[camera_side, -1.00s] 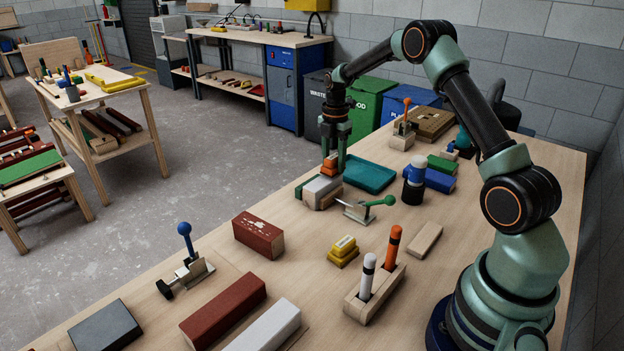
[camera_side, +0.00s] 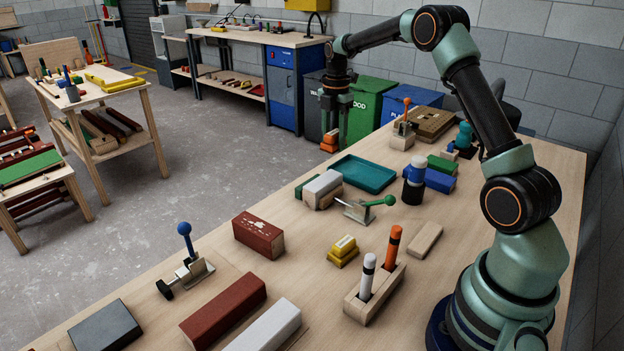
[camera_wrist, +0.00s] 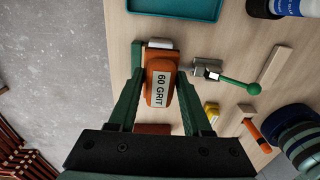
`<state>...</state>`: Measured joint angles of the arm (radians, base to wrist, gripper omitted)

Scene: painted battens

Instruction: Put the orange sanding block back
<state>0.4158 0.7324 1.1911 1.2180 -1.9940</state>
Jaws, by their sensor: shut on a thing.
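The orange sanding block (camera_side: 328,147) is between the fingers of my gripper (camera_side: 333,136), held in the air above the far left edge of the bench. In the wrist view the orange block (camera_wrist: 161,84) carries a label reading "60 GRIT". There my gripper (camera_wrist: 160,72) is shut on it, with a green finger along each side. A grey-white block with wood beside it (camera_side: 322,184) sits on the bench below and slightly left of the held block. A teal tray (camera_side: 363,174) lies to its right.
A clamp with a green handle (camera_side: 365,208) stands close in front of the grey-white block. A dark bottle with a blue-white top (camera_side: 414,182), a green block (camera_side: 441,164) and a blue block (camera_side: 439,181) stand right of the tray. Yellow blocks (camera_side: 343,251) lie nearer.

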